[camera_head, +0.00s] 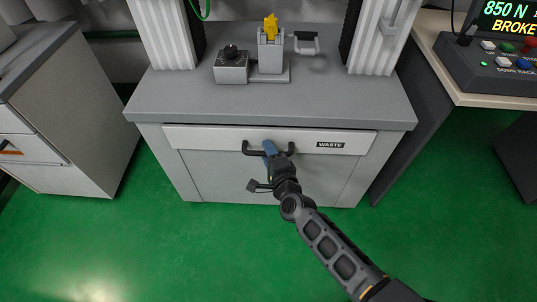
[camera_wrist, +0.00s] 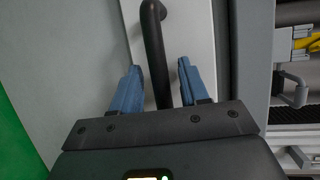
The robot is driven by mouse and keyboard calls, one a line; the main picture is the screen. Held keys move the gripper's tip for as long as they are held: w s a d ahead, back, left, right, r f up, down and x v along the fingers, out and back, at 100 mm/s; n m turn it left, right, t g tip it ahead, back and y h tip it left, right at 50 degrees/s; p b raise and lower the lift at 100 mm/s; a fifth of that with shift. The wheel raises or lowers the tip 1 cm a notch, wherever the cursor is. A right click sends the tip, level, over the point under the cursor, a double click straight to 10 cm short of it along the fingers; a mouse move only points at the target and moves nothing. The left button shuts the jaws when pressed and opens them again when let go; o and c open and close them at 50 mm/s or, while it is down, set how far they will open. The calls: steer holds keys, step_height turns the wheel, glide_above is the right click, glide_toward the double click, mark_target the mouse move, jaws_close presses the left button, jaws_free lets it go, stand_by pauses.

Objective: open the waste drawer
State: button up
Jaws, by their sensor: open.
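The waste drawer (camera_head: 220,138) is a white front with a black "WASTE" label, set under the grey worktop. It looks closed, flush with the cabinet. Its black bar handle (camera_head: 254,152) sticks out from the front and also shows in the wrist view (camera_wrist: 154,45). My gripper (camera_head: 269,147) is at the handle. In the wrist view my blue fingers (camera_wrist: 156,78) stand apart, one on each side of the bar. Gaps show between the bar and both fingers. Part of the handle is hidden behind my gripper in the head view.
On the grey worktop (camera_head: 180,97) stand a grey box with a knob (camera_head: 231,66) and a fixture holding a yellow piece (camera_head: 270,28). A white cabinet (camera_head: 75,120) is at left, a control console (camera_head: 490,65) at right. Green floor (camera_head: 190,250) before the drawer is open.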

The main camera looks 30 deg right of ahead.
steer(key=shift+c, duration=0.2)
jaws_close()
stand_by(0.5)
